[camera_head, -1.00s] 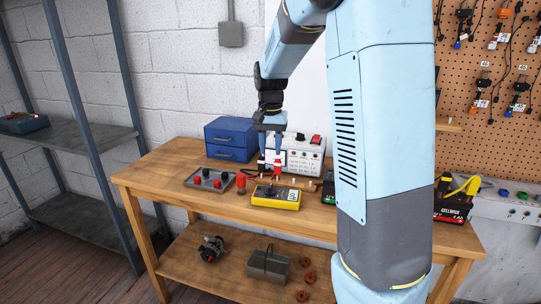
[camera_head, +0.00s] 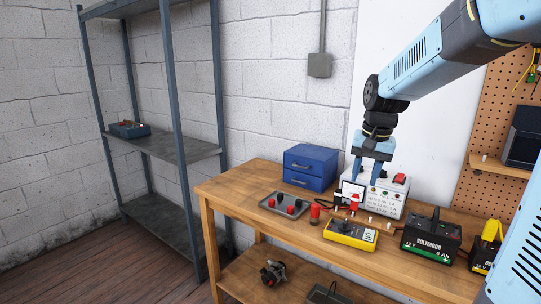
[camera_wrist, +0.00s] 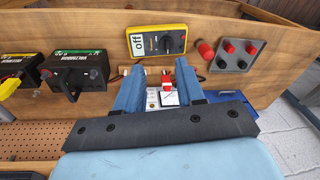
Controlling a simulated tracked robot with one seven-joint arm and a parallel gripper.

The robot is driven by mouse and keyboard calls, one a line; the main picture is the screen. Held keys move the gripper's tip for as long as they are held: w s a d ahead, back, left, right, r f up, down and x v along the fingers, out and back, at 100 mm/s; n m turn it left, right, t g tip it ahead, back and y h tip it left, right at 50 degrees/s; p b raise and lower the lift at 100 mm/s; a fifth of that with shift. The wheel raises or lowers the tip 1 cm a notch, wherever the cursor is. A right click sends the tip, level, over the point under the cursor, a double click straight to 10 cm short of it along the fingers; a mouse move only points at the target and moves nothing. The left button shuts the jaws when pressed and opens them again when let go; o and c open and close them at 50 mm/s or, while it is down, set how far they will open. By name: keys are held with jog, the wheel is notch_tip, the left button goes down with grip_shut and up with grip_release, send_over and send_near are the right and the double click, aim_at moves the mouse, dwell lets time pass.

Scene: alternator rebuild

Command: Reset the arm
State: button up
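My gripper (camera_head: 365,181) hangs fingers-down from my arm over the workbench (camera_head: 300,235), in front of the white instrument box (camera_head: 389,199) in the head view. In the wrist view my gripper (camera_wrist: 158,66) has its two blue fingers spread apart. A white surface with a red part (camera_wrist: 167,82) shows in the gap, and nothing is visibly held. Whether the fingers touch anything below is unclear.
On the bench are a blue drawer box (camera_head: 310,167), a grey plate with red and black knobs (camera_head: 284,204), a red cylinder (camera_head: 315,213), a yellow meter (camera_head: 350,234) and a black battery (camera_head: 430,239). A metal shelf (camera_head: 180,150) stands left.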

jog(key=s+r+n+t, duration=0.1)
jog(key=s+n+t, duration=0.1)
jog(key=s, duration=0.8)
jog(key=s+a+r+n+t, duration=0.1)
jog(key=s+r+n+t, duration=0.1)
jog(key=s, duration=0.8)
jog(key=shift+s+h, duration=0.25)
jog(key=shift+h, duration=0.05)
